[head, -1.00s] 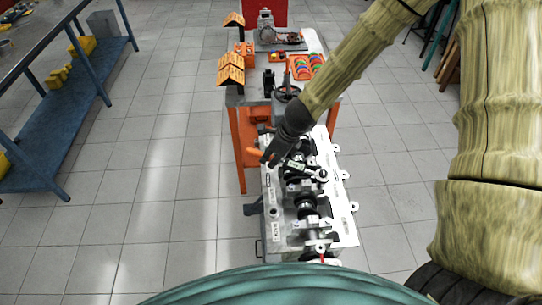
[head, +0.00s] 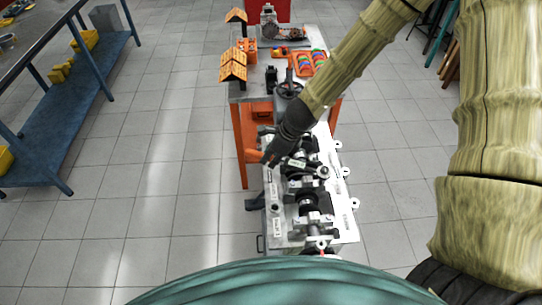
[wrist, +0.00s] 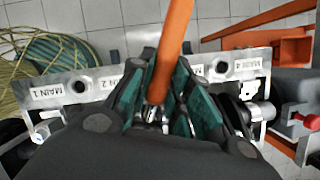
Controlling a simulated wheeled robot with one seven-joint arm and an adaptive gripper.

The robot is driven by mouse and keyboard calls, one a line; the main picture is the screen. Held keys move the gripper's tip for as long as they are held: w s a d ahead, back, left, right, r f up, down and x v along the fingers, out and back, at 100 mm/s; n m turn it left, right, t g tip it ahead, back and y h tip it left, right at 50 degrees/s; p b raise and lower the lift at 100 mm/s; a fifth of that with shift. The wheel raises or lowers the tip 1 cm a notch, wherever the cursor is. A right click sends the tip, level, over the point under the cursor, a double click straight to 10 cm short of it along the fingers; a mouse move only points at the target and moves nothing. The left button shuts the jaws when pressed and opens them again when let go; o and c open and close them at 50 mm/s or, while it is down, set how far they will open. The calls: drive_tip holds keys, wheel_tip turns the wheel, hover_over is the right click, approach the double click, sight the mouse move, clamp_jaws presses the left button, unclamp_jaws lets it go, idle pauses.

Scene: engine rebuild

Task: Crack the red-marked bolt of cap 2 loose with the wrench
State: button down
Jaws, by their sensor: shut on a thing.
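My gripper (head: 271,158) is over the left side of the engine block (head: 282,238), around its middle. It is shut on an orange-handled wrench (head: 252,156). In the wrist view the wrench's orange handle (wrist: 174,45) runs up between the teal fingers of my gripper (wrist: 158,105). A metal part shows below the handle between the fingers; whether the wrench sits on a bolt cannot be told. The plate labels MAIN 1 (wrist: 47,93) and a partly covered 2 (wrist: 107,84) show left of the fingers. No red mark shows at the fingers; cap 2's bolt is hidden.
An orange cart (head: 240,140) stands behind the block, with a vise-like dark tool (head: 288,88) and coloured parts (head: 310,62) on top. A blue workbench (head: 75,95) is far left. A small red part (head: 322,252) shows at the block's near end. The floor left is clear.

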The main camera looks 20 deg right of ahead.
drive_tip(key=shift+s+a+n+g+p, duration=0.3)
drive_tip(key=shift+s+a+n+p, duration=0.3)
drive_tip(key=shift+s, duration=0.35)
idle(0.5)
drive_tip(key=shift+s+a+n, duration=0.15)
drive_tip(key=shift+s+n, duration=0.15)
drive_tip(key=shift+n, duration=0.1)
drive_tip(key=shift+w+d+m, duration=0.3)
drive_tip(key=shift+w+m, duration=0.1)
drive_tip(key=shift+w, duration=0.15)
idle(1.4)
drive_tip(key=shift+r+p, duration=0.75)
drive_tip(key=shift+p, duration=0.45)
idle(3.0)
